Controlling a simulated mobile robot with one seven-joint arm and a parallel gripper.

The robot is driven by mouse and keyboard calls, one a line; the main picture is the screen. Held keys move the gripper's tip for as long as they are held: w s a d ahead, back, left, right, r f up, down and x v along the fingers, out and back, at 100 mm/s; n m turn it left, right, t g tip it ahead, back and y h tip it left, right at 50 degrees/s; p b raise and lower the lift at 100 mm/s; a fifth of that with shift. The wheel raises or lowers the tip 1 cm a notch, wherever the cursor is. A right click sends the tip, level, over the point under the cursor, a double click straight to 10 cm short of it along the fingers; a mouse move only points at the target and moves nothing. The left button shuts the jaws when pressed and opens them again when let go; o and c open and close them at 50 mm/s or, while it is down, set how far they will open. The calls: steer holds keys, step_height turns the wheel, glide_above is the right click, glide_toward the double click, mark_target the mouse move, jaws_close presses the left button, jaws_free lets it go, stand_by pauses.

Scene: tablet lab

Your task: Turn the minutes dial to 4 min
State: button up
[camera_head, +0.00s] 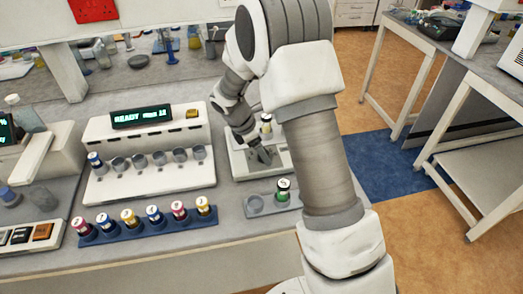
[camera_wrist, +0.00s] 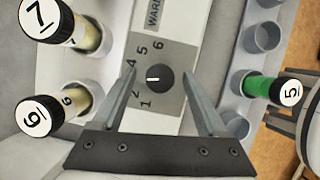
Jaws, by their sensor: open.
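The minutes dial (camera_wrist: 158,78) is a black round knob on a grey square plate with numbers around its left and upper sides. Its short white mark points left, between the 2 and the 4; the 3 is hidden behind a finger. My gripper (camera_wrist: 160,72) is open, with one finger on each side of the knob and a visible gap to both. In the head view my gripper (camera_head: 264,156) is low over the white device (camera_head: 240,163), and the dial itself is hidden there.
A green vial marked 5 (camera_wrist: 272,88) sits in a grey rack (camera_wrist: 238,85) to the right. A blue rack (camera_head: 150,228) of several vials and a "READY" machine (camera_head: 150,180) stand left.

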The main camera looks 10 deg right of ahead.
steer(key=shift+c, duration=0.3)
jaws_close()
steer(key=shift+m, duration=0.3)
steer(key=shift+w+m+g+p, duration=0.1)
steer(key=shift+m+g+p, duration=0.3)
steer(key=shift+m, duration=0.9)
steer(key=shift+w+m+g+p, duration=0.1)
steer(key=shift+m+g, duration=0.6)
steer(key=shift+m, duration=0.6)
steer(key=shift+y, duration=0.3)
steer(key=shift+o, duration=0.3)
jaws_free()
